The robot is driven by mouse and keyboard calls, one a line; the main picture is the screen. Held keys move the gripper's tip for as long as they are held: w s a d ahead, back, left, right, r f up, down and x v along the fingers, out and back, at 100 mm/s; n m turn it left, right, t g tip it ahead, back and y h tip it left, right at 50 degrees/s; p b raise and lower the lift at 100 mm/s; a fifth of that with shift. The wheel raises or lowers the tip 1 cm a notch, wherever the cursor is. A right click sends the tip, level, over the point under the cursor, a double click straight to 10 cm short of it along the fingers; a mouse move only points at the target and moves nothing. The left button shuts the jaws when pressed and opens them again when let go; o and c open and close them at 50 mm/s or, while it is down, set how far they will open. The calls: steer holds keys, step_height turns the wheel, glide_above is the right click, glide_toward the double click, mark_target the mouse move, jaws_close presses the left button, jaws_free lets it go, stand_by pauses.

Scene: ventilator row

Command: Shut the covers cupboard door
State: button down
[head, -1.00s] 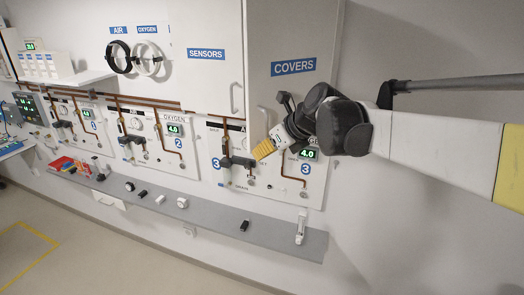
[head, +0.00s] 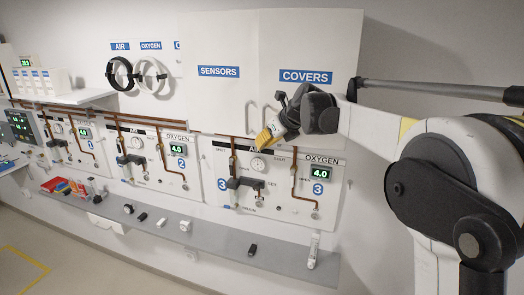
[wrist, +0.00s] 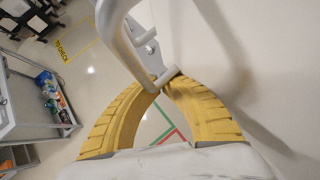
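The covers cupboard door (head: 310,45) is the white panel with the blue COVERS label, at the upper middle right of the head view. It looks close to in line with the sensors door beside it, but I cannot tell whether a small gap is left. Its grey bar handle (head: 267,111) is at its lower left. The handle also shows in the wrist view (wrist: 125,45). My gripper (head: 267,136) is at the lower end of this handle. In the wrist view its yellow fingers (wrist: 164,84) bow inward with tips together at the handle's lower corner; a firm grasp is not clear.
The sensors door (head: 218,40) with its own handle adjoins on the left. Gas panels with copper pipes (head: 293,170) are just below my gripper. A grey shelf (head: 200,234) with small parts runs below them. A trolley (wrist: 30,100) stands off to the left in the wrist view.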

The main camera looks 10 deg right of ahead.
steer(key=shift+w+d+r, duration=0.1)
steer(key=shift+w+d, duration=0.15)
steer(key=shift+w, duration=0.25)
steer(key=shift+w+d+r, duration=0.1)
steer(key=shift+w+d, duration=0.1)
steer(key=shift+w, duration=0.3)
steer(key=shift+w, duration=0.1)
